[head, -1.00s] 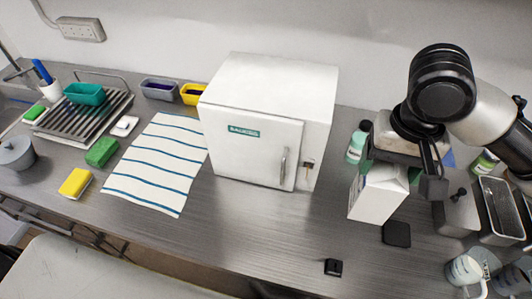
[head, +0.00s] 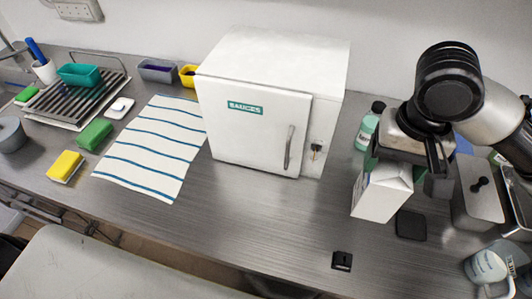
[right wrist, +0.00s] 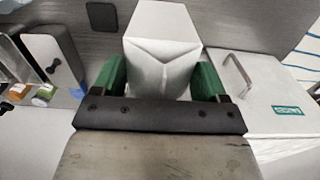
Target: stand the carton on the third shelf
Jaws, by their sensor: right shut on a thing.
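A white carton (head: 382,194) is at the right of the counter in the head view. My right gripper (head: 394,168) is above it, with its green finger pads shut on the carton's top part. In the right wrist view the carton (right wrist: 162,40) sits between both green pads. I cannot tell whether its base touches the counter. A white cabinet (head: 252,125) labelled SAUCES stands to the left of the carton. Its door is closed, with a vertical handle (head: 289,147), so any shelves inside are hidden. My left gripper is not in view.
Metal containers (head: 478,190) and a mug (head: 486,268) crowd the right. The counter before the cabinet is clear.

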